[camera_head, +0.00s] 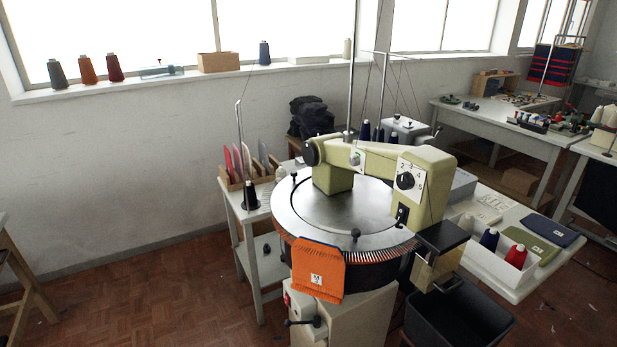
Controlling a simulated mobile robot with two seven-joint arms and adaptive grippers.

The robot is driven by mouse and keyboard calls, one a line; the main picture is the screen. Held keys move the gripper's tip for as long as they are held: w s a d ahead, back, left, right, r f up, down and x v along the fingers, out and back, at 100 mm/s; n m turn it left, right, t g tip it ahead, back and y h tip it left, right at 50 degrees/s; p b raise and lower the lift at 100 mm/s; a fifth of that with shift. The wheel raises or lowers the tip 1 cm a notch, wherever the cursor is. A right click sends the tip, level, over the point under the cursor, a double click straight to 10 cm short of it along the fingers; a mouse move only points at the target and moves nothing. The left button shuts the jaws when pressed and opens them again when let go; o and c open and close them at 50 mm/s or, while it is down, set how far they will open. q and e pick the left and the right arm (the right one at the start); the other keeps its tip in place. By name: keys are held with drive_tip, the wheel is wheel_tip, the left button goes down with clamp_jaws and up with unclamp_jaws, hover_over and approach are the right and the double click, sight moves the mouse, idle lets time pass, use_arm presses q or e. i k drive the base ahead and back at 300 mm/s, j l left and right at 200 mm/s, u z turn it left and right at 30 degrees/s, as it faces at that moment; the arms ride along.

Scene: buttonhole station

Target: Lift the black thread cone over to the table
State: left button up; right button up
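A black thread cone (250,196) stands upright at the front left corner of a white side table (229,192), left of the round machine. A dark grey cone (57,74) stands at the left end of the windowsill. The white table (512,285) on the right of the machine holds a box with dark blue and red cones. Neither of my grippers is in view.
The round buttonhole machine (345,215) with an orange knit piece (317,270) fills the middle. A thin thread rod (239,140) rises behind the black cone. A black bin (460,318) stands at the front right. The floor (130,290) at the left is clear.

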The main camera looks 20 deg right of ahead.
sight(253, 201)
drive_tip(key=i+j+z, duration=0.2)
drive_tip(key=i+z, duration=0.15)
drive_tip(key=i, duration=0.15)
drive_tip(key=i+j+z, duration=0.3)
drive_tip(key=i, duration=0.2)
